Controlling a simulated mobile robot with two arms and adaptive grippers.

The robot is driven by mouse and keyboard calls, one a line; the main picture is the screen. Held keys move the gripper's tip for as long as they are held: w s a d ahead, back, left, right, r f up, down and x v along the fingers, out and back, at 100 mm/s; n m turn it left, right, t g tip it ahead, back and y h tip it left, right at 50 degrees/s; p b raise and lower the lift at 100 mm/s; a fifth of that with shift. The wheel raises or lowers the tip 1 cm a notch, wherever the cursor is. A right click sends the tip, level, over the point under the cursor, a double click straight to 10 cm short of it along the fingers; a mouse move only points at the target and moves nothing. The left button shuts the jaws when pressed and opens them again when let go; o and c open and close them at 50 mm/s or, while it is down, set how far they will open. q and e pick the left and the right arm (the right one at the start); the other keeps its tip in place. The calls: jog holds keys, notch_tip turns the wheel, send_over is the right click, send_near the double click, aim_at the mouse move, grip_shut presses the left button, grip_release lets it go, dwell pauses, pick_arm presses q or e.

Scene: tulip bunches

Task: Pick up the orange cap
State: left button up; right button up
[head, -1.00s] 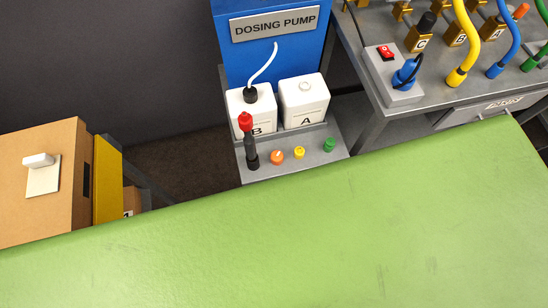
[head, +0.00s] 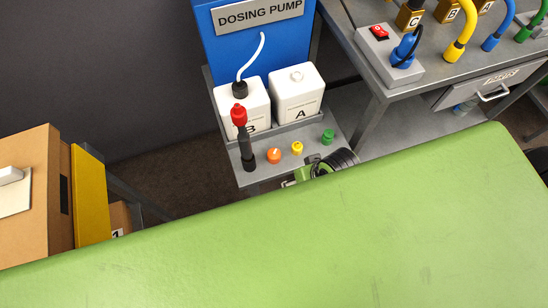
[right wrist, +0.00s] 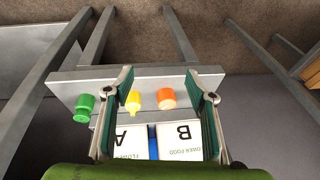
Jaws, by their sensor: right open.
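The orange cap (head: 274,155) sits on the grey shelf (head: 265,174) in front of the dosing pump, between a black red-topped tool and the yellow cap (head: 297,148). In the right wrist view the orange cap (right wrist: 167,98) shows between the fingers, nearer the right one. The yellow cap (right wrist: 133,102) is also between them, close to the left one. My right gripper (right wrist: 161,78) is open and empty. In the head view part of my right arm's end shows at the shelf's front edge, mostly hidden. My left gripper is not in view.
A green cap (head: 328,136) stands right of the yellow one. The upright black tool (head: 246,150) with a red top is close left of the orange cap. White containers B (head: 229,98) and A (head: 297,95) stand behind. A grey table (head: 440,80) is to the right.

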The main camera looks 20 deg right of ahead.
jog(key=w+a+r+m+y, duration=0.2)
jog(key=w+a+r+m, duration=0.1)
jog(key=w+a+r, duration=0.1)
jog(key=m+g+y+b, duration=0.1)
jog(key=m+g, duration=0.2)
jog(key=m, duration=1.2)
send_near(274, 154)
jog(key=x, duration=0.3)
jog(key=shift+s+a+f+b, duration=0.2)
jog(key=shift+s+f+b, duration=0.05)
jog(key=shift+f+b, duration=0.1)
jog(key=shift+w+b+x, duration=0.15)
jog(key=shift+b+x, duration=0.05)
jog(key=shift+x, duration=1.4)
jog(key=shift+w+b+x, duration=0.15)
jog(key=shift+x, duration=1.45)
jog(key=shift+d, duration=0.1)
jog(key=c, duration=0.9)
